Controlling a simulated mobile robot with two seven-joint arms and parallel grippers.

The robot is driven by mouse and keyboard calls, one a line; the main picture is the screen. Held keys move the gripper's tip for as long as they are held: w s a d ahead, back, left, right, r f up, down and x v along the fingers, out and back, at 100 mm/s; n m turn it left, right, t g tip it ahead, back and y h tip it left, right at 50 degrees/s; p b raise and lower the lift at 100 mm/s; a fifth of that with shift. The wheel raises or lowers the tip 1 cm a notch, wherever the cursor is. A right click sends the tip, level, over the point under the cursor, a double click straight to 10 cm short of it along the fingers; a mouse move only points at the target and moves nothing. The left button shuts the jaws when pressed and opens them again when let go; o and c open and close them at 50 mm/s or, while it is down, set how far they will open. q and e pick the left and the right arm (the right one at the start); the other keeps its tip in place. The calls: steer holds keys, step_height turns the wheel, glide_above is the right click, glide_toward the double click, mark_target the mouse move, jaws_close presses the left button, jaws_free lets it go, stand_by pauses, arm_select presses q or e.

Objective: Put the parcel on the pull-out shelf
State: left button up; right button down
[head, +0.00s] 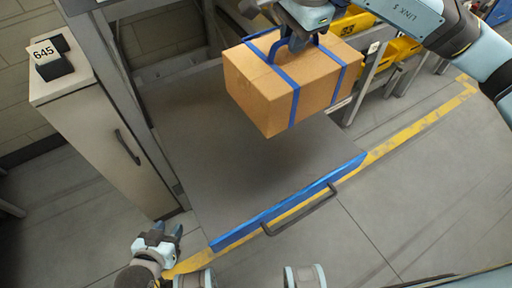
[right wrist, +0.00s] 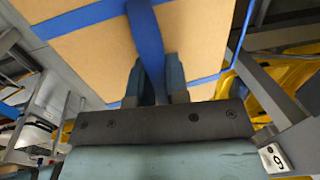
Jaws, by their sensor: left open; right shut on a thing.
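The parcel (head: 255,90) is a brown cardboard box with blue straps and a blue handle on top. My right gripper (head: 298,42) is shut on the blue handle and holds the parcel up over the pull-out shelf. In the right wrist view the parcel (right wrist: 90,55) fills the upper part, with its blue strap between the fingers of my right gripper (right wrist: 155,88). The pull-out shelf (head: 215,185) is a grey panel with a blue front edge and a dark handle, and it is pulled out. My left gripper (head: 160,232) is open and empty, left of the shelf's front corner.
Yellow bins (head: 385,50) on a rack are behind the parcel at right. A yellow line (head: 415,130) crosses the open floor.

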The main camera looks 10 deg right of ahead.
steer(key=shift+a+r, duration=0.1)
steer(key=shift+r, duration=0.05)
steer(key=shift+f+m, duration=0.25)
steer(key=shift+m, duration=0.05)
step_height(320, 180, down, 19)
steer(key=b, duration=0.1)
stand_by(0.3)
steer(key=c, duration=1.5)
jaws_free()
steer(key=shift+f+b, duration=0.25)
steer(key=shift+b, duration=0.1)
steer(key=shift+c, duration=0.2)
steer(key=o, duration=0.4)
steer(key=shift+r, duration=0.1)
steer(key=shift+o, duration=0.2)
steer(key=shift+r, duration=0.1)
